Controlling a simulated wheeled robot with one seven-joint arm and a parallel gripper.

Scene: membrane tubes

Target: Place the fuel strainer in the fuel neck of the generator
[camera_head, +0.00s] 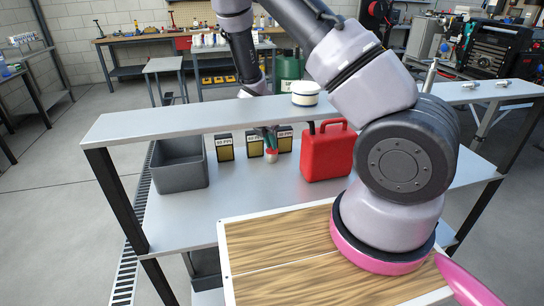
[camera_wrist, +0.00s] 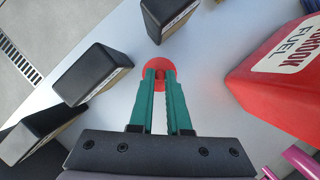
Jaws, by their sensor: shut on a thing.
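My gripper (camera_head: 268,135) has green fingers and reaches down between the upper shelf and the lower shelf surface. In the wrist view, the fingertips (camera_wrist: 160,78) are shut on a small red round piece, which I take to be the fuel strainer (camera_wrist: 166,61). Part of it is hidden by the fingers. In the head view, the strainer (camera_head: 271,154) is a small red and pale shape at the fingertips, in front of the black boxes. I cannot tell whether it touches the shelf.
Several black boxes (camera_head: 225,147) with yellow labels stand close by. A red fuel can (camera_head: 326,153) stands to the right, a grey bin (camera_head: 181,163) to the left. The shelf front is bare.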

